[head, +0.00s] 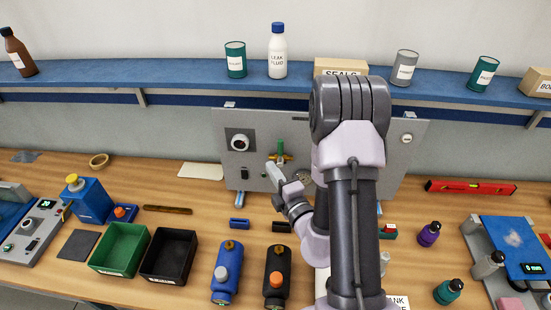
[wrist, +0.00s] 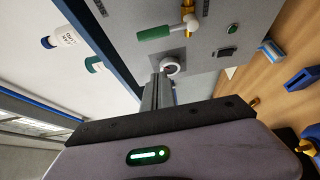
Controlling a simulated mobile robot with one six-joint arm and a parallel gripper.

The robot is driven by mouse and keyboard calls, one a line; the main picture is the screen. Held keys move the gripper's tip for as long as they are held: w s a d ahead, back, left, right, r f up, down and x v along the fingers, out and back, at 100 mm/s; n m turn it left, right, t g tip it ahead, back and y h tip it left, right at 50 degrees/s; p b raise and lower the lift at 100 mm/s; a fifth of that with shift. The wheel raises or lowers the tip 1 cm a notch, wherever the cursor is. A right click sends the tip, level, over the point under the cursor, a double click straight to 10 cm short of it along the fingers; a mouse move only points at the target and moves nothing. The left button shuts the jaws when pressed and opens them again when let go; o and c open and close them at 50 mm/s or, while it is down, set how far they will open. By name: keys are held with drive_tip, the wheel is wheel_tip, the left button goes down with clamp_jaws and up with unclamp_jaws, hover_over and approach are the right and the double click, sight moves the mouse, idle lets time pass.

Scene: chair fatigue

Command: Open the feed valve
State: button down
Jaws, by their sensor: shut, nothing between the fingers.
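The feed valve's green lever (head: 281,149) stands upright on the front of a grey panel, at right angles to its brass body (head: 287,157). In the wrist view, which is turned sideways, the green lever (wrist: 154,32) points left from the brass body (wrist: 189,22). My gripper (head: 271,167) is in front of the panel, just below and left of the valve in the head view. In the wrist view my gripper (wrist: 159,80) is shut and empty. Its fingertips overlap the edge of the round white gauge (wrist: 170,67), apart from the lever. Contact with the panel cannot be told.
The grey panel (head: 405,170) stands at the back of the bench under a blue shelf (head: 170,75) with bottles and cans. My arm hides its middle. Green and black bins (head: 120,245) are left.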

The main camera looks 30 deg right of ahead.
sight(280, 152)
drive_tip(key=w+d+p, duration=0.3)
drive_tip(key=w+d, duration=0.1)
drive_tip(key=w, duration=0.2)
